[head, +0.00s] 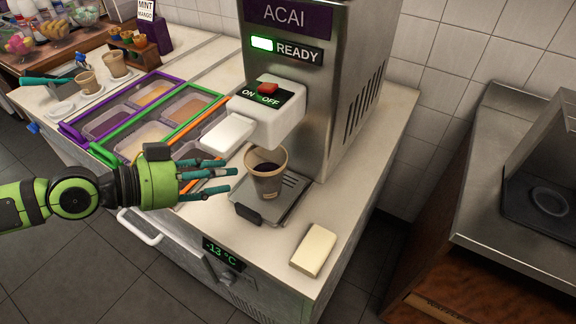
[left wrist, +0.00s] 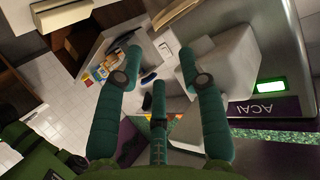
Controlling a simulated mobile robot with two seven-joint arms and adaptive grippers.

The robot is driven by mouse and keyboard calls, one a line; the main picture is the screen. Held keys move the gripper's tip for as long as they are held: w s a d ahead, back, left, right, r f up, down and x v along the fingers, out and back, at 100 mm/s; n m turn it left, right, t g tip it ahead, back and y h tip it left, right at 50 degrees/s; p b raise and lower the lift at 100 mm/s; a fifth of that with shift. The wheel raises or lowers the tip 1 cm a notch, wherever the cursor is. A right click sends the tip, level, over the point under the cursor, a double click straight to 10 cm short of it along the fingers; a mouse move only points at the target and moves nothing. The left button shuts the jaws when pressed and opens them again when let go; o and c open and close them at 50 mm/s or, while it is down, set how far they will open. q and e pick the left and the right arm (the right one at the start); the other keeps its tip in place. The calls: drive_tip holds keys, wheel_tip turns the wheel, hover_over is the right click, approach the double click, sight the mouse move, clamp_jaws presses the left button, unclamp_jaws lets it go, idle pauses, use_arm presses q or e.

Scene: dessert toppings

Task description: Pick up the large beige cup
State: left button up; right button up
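A beige cup (head: 266,178) with dark contents stands upright on the drip tray (head: 290,197) under the acai machine's spout. It looks like the larger cup, though it is also closer to the camera. Two other beige cups, a front one (head: 88,84) and a back one (head: 115,66), stand on saucers at the far left of the counter. My left gripper (head: 222,180) is just left of the cup under the machine, fingers spread and pointing at it, apart from it. In the left wrist view my left gripper (left wrist: 165,75) is open and empty; I cannot make out the cup there. My right gripper is not in view.
The acai machine (head: 310,60) and its white dispenser lever (head: 228,133) stand above and behind the cup. Topping bins (head: 143,136) lie behind my left gripper. A pale block (head: 314,249) lies at the counter's front right. Another steel counter (head: 515,190) stands to the right.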

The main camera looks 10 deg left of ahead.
sight(269, 173)
use_arm(q)
drive_tip(key=p+x, duration=0.2)
drive_tip(key=x, duration=0.5)
drive_tip(key=shift+s+d+r, duration=0.1)
drive_tip(key=shift+s, duration=0.05)
drive_tip(key=p+x, duration=0.2)
drive_tip(key=x, duration=0.1)
drive_tip(key=shift+s+d, duration=0.1)
drive_tip(key=shift+d, duration=0.1)
drive_tip(key=shift+w+d+f, duration=0.3)
drive_tip(key=shift+d+f, duration=0.1)
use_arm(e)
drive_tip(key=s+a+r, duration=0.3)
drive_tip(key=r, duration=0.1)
use_arm(q)
drive_tip(key=shift+c, duration=0.4)
clamp_jaws()
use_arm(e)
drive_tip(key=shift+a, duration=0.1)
